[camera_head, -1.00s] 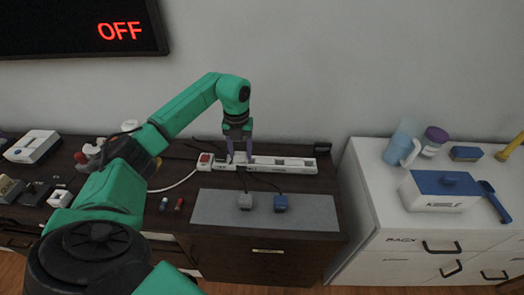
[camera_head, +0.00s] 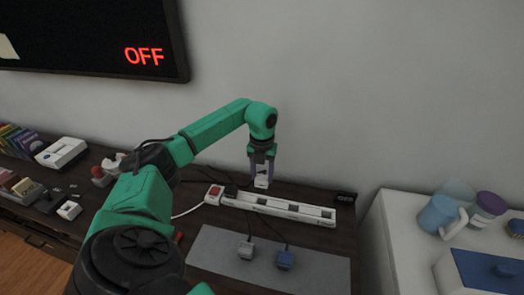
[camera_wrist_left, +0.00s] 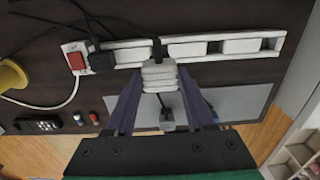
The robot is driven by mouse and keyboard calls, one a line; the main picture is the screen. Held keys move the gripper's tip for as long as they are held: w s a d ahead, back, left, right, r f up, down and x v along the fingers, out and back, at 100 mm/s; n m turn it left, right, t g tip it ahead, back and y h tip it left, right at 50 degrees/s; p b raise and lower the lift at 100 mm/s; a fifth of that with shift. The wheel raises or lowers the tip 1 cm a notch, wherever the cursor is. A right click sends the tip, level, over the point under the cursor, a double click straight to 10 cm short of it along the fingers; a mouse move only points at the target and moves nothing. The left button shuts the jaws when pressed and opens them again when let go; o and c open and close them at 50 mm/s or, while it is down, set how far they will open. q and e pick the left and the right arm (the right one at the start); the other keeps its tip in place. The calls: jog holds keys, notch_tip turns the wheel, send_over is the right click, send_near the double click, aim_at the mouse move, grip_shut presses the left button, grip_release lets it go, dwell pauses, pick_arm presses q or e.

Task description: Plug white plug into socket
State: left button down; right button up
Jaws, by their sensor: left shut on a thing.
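My left gripper (camera_head: 262,180) is shut on a white plug (camera_head: 261,183). In the head view the plug shows just above the back edge of the white power strip (camera_head: 312,214), seemingly apart from it. In the left wrist view the plug (camera_wrist_left: 160,76) sits between the purple fingers, in front of the strip (camera_wrist_left: 200,48). A dark part at its far end overlaps the strip, and I cannot tell whether it touches. The strip has a red switch (camera_head: 214,192) at its left end, a black plug (camera_head: 231,190) beside it, and dark open sockets. My right gripper is not in view.
A wall screen (camera_head: 90,40) reads OFF.

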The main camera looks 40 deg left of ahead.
aim_at(262, 192)
pick_arm(q)
notch_tip(262, 192, down, 4)
jog(key=shift+s+r+b, duration=0.1)
jog(key=shift+r+b, duration=0.05)
jog(key=shift+b, duration=0.8)
jog(key=shift+f, duration=0.5)
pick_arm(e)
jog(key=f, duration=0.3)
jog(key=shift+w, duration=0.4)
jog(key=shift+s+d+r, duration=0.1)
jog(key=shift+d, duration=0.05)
pick_arm(q)
jog(key=shift+r, duration=0.1)
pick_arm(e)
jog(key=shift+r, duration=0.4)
pick_arm(q)
jog(key=shift+f+b, duration=1.15)
jog(key=shift+f, duration=1)
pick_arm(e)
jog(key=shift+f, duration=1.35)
pick_arm(q)
jog(key=shift+c, duration=0.9)
grip_release()
